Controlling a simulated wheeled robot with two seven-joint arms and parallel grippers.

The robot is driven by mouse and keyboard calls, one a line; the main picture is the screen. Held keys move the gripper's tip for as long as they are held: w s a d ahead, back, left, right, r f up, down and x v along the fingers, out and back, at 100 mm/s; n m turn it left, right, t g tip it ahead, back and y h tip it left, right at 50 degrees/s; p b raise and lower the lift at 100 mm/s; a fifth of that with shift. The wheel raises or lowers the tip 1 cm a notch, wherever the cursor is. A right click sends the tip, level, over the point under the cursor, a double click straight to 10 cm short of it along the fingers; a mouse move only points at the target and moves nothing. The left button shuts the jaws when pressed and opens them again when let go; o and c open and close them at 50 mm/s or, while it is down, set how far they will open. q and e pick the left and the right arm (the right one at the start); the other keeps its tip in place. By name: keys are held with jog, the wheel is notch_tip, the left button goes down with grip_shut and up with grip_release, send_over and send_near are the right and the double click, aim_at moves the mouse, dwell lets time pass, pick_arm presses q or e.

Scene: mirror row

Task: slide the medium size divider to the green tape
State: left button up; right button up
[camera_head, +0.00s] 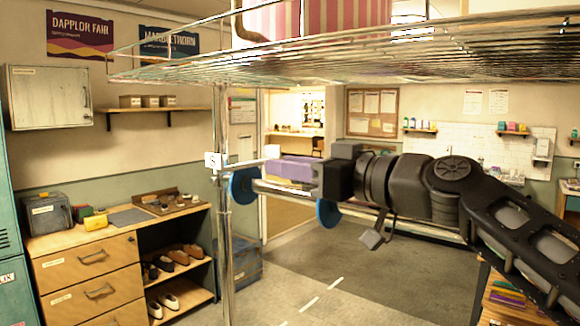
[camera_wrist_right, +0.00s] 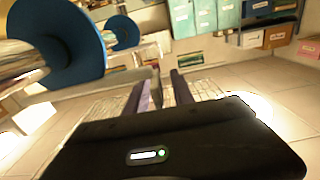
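Two blue round dividers sit on a chrome rail (camera_head: 285,191): one at the left (camera_head: 243,187) near the upright post, one further right (camera_head: 327,213), partly hidden by my gripper. No size letter can be read on either. My right gripper (camera_head: 268,168) reaches in from the right at about rail height, between the post and the right disc, its fingers apart. In the right wrist view, a large blue disc (camera_wrist_right: 62,38) is at upper left and a smaller one (camera_wrist_right: 123,32) beyond it. The fingers (camera_wrist_right: 165,75) hold no disc. I cannot make out green tape. My left gripper is out of view.
A chrome post (camera_head: 222,240) stands at the left, with a small white tag (camera_head: 213,161). A wooden drawer unit (camera_head: 95,270) is behind it. The floor beyond is open.

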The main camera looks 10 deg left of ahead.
jog(key=shift+s+d+f+b, duration=0.15)
jog(key=shift+d+b, duration=0.1)
jog(key=shift+b, duration=0.05)
jog(key=b+v, duration=0.3)
jog(key=v, duration=0.4)
jog(key=shift+s+d, duration=0.1)
